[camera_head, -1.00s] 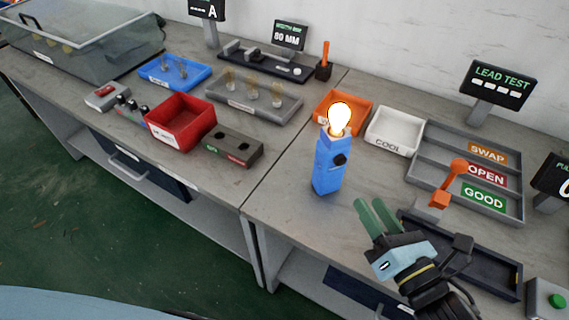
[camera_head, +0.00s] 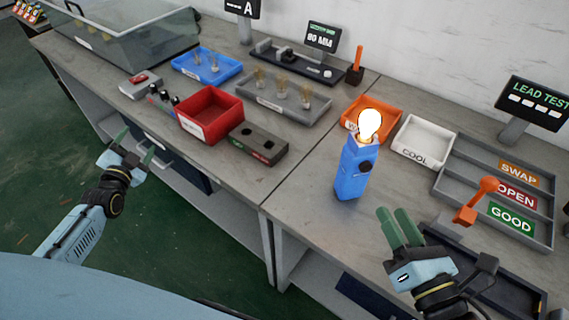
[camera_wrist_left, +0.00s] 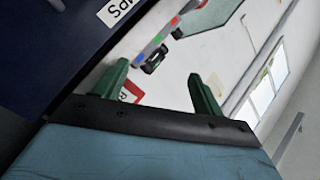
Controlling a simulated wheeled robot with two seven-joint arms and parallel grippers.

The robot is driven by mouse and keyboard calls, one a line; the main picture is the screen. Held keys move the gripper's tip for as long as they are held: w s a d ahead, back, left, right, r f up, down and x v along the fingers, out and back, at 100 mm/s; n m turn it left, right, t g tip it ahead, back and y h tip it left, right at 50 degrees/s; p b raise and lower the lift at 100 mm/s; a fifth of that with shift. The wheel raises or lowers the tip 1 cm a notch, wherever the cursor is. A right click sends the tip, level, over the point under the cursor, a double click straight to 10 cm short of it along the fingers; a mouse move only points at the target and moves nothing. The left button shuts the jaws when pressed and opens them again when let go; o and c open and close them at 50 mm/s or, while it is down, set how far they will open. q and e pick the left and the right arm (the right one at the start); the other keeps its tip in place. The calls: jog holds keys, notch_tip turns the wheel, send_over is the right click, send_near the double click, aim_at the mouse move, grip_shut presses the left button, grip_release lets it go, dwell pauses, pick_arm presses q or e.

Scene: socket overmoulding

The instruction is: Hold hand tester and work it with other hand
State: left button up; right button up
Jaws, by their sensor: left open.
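My left gripper (camera_head: 136,142) is far to the left, off the front edge of the left bench, open and empty. Its spread fingers also show in the left wrist view (camera_wrist_left: 160,88).
A red bin (camera_head: 210,118), a dark two-hole block (camera_head: 258,143) and a grey bulb tray (camera_head: 284,106) are on the left bench.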

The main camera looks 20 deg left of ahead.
aim_at(354, 171)
pick_arm(q)
jog(key=w+d+r+m+t, duration=0.1)
jog(key=w+r+t, duration=0.1)
jog(key=r, duration=0.6)
jog(key=w+d+r+m+t, duration=0.1)
jog(key=w+r+t, duration=0.1)
jog(key=r, duration=0.6)
jog(key=w+d+r+m+h, duration=0.1)
jog(key=w+d+r+h, duration=0.2)
jog(key=d+r+h, duration=0.3)
jog(key=w+d+f+g+h, duration=0.1)
jog(key=d+f+g+h, duration=0.15)
jog(key=d, duration=0.75)
jog(key=w+d+f+g+h, duration=0.15)
jog(key=d+h, duration=0.25)
jog(key=d, duration=0.7)
jog(key=s+d+f+g+h, duration=0.2)
jog(key=s+d+f+g, duration=0.25)
jog(key=d, duration=0.45)
jog(key=s+d+f+g+h, duration=0.2)
jog(key=s+d+f+g, duration=0.1)
jog(key=s+d+g, duration=0.4)
jog(key=shift+m+t+y, duration=0.25)
jog(key=shift+m+t, duration=0.15)
jog(key=shift+t, duration=0.55)
jog(key=x, duration=1.4)
jog(key=shift+w+d+r, duration=0.2)
jog(key=shift+d, duration=0.05)
